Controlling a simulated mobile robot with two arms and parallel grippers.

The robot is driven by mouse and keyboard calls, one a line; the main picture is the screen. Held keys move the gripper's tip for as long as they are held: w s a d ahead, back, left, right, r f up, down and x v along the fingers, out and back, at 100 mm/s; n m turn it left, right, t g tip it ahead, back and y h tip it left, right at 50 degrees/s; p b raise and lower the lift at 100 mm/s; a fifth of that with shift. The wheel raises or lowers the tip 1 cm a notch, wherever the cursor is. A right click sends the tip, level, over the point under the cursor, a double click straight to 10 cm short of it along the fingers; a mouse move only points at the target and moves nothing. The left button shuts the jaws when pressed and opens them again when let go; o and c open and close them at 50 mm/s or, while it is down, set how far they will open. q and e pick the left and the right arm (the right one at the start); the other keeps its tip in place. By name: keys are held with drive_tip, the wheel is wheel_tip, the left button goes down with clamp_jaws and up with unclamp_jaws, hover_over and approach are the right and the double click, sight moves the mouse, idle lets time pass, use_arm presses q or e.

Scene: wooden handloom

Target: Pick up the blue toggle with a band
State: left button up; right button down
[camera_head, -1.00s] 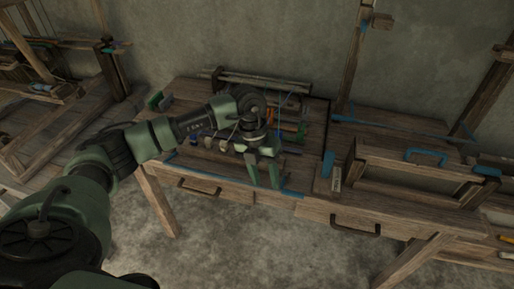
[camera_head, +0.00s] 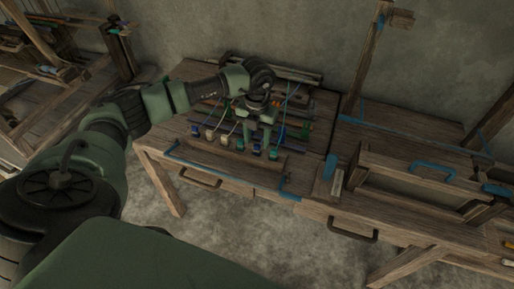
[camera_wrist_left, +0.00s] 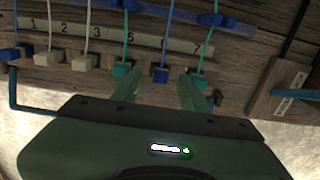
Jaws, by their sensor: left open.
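A row of small toggles hangs on cords at the table's front edge, in front of a pale numbered strip (camera_wrist_left: 110,35). A blue toggle (camera_wrist_left: 161,75) on a blue cord lies between the fingertips of my left gripper (camera_wrist_left: 161,83) in the left wrist view; I cannot make out a band on it. Teal toggles (camera_wrist_left: 121,70) (camera_wrist_left: 197,81) flank it, close to the fingers. Another blue toggle (camera_wrist_left: 10,53) is at the far left, beside beige toggles (camera_wrist_left: 46,58) (camera_wrist_left: 84,62). In the head view my left gripper (camera_head: 256,140) points down, open, over the row. My right gripper is not in view.
Blue pieces (camera_wrist_left: 213,19) sit on cords behind the strip.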

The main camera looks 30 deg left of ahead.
sight(258, 145)
use_arm(q)
drive_tip(key=f, duration=0.3)
drive_tip(key=shift+w+f, duration=0.2)
clamp_jaws()
drive_tip(key=shift+r, duration=0.15)
wheel_tip(258, 145, up, 20)
drive_tip(key=b, duration=0.3)
